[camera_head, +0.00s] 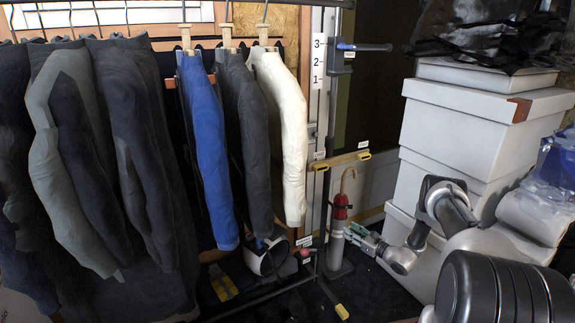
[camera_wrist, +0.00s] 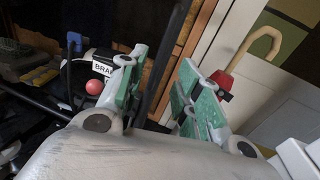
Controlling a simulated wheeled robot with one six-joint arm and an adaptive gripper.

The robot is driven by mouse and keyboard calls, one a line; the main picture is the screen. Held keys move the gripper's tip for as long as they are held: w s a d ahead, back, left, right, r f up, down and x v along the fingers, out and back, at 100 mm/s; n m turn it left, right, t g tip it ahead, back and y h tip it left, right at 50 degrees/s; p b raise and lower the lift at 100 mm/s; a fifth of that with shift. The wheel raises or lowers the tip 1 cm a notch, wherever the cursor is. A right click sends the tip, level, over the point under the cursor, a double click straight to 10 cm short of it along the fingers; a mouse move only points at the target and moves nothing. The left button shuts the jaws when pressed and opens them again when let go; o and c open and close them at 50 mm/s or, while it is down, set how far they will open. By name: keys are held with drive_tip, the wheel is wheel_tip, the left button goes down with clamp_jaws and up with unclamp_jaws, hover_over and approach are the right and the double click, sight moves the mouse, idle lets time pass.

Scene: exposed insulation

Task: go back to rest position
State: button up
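My gripper (camera_head: 354,234) is low at the right of centre in the head view, beside a grey upright holder (camera_head: 338,258). The holder carries a red item (camera_head: 341,206) with a curved tan handle (camera_head: 346,178). In the wrist view my gripper (camera_wrist: 163,62) shows two green-padded fingers spread apart, with no held object visible between them. The red item (camera_wrist: 220,82) and its curved handle (camera_wrist: 262,42) are just right of the fingers there. Whether the gripper touches the holder cannot be told.
White boxes (camera_head: 458,130) are stacked behind my arm at the right. Coats hang at the left, including a blue one (camera_head: 207,150) and a white one (camera_head: 284,135). A red ball-shaped knob (camera_wrist: 94,87) and a black-and-white label (camera_wrist: 103,68) are left of the fingers.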

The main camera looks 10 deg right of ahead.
drive_tip(key=s+a+f+n+g+y, duration=0.25)
drive_tip(key=s+a+f+g, duration=0.2)
drive_tip(key=s, duration=0.35)
drive_tip(key=s+a+r+n+g, duration=0.2)
drive_tip(key=s+r+n+g, duration=0.25)
drive_tip(key=s, duration=0.35)
drive_tip(key=s+d+r+n+h, duration=0.1)
drive_tip(key=s+r+n+h, duration=0.3)
drive_tip(key=r, duration=1.3)
drive_tip(key=s+d+r+n+g+h, duration=0.1)
drive_tip(key=s+r+n+h, duration=0.3)
drive_tip(key=s+r+n, duration=0.6)
drive_tip(key=s+r+n+h, duration=0.4)
drive_tip(key=s+r+n, duration=0.4)
drive_tip(key=s+r, duration=0.9)
wheel_tip(320, 180, up, 9)
drive_tip(key=shift+d+f+g, duration=0.1)
drive_tip(key=shift+d+g, duration=0.2)
drive_tip(key=shift+d, duration=0.1)
